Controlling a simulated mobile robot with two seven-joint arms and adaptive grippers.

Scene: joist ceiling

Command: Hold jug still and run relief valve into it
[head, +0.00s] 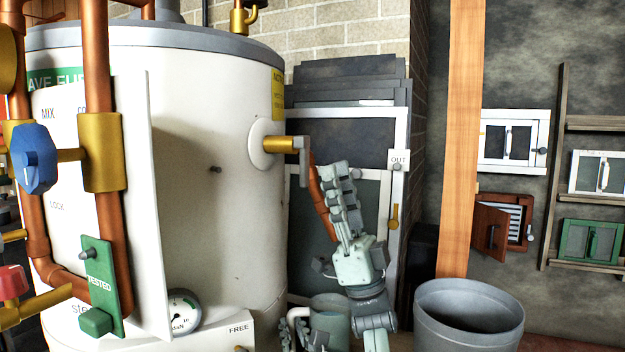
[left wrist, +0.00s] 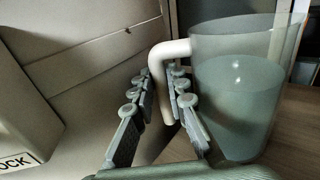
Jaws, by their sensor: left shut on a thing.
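The relief valve (head: 278,145) is a brass fitting on the upper right of the white tank, with a grey lever (head: 303,160) at its end. A copper pipe (head: 320,205) runs down from it, partly behind my right gripper. My right gripper (head: 337,172) points up beside the pipe, below and right of the lever; its fingers overlap. The jug (head: 331,322) stands upright low by the tank, partly hidden by my right arm. My left gripper (left wrist: 157,85) is shut on its pale handle (left wrist: 166,110). The see-through jug (left wrist: 235,105) seems to hold liquid.
The white tank (head: 215,130) fills the left, with copper pipes, a blue knob (head: 34,158) and a gauge (head: 183,311) on it. A grey bin (head: 468,318) stands at lower right, near a wooden post (head: 462,140). Framed panels (head: 345,130) lean behind my right gripper.

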